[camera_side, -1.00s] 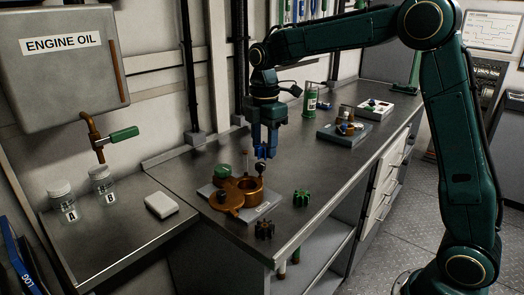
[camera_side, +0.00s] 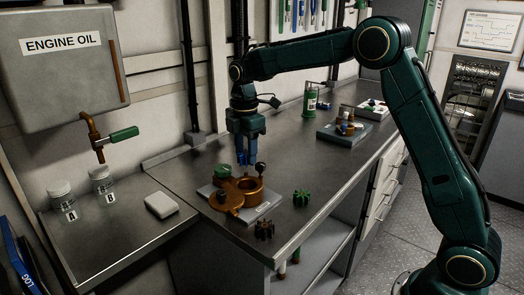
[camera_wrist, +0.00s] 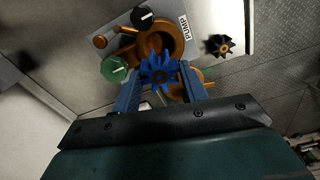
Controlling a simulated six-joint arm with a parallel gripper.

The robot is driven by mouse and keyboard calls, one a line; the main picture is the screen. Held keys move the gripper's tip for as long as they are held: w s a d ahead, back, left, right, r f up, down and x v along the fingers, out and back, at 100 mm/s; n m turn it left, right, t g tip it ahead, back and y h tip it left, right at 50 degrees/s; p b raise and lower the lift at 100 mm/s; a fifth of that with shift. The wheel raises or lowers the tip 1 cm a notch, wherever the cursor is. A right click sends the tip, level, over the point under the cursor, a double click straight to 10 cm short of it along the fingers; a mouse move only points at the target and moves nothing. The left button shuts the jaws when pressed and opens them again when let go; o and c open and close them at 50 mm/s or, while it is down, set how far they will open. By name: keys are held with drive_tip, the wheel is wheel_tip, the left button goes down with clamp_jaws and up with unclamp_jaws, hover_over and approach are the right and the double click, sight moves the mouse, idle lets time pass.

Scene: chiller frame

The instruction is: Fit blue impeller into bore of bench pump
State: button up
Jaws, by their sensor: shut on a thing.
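The bench pump (camera_side: 232,205) is an orange-brown housing on a grey plate, with an open round bore (camera_side: 251,188). It also shows in the wrist view (camera_wrist: 176,30), where my gripper and the impeller cover part of it. My gripper (camera_side: 244,160) is shut on the blue impeller (camera_wrist: 158,72), a finned wheel seen between both fingers in the wrist view. In the side view the impeller is small, dark and partly hidden by the fingers. My gripper points down and holds it above the back of the pump, apart from the housing.
A black impeller (camera_side: 264,230) and a green impeller (camera_side: 301,197) lie on the bench right of the pump. A green knob (camera_wrist: 114,68) and a black knob (camera_wrist: 143,17) stick up from the pump. A tray with parts (camera_side: 343,132) stands farther back. The bench between is clear.

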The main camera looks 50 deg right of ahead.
drive_tip(key=shift+f, duration=0.3)
drive_tip(key=shift+f, duration=3.4)
drive_tip(key=shift+f, duration=0.1)
drive_tip(key=o, duration=1.1)
drive_tip(key=shift+c, duration=0.2)
drive_tip(key=shift+r, duration=3.5)
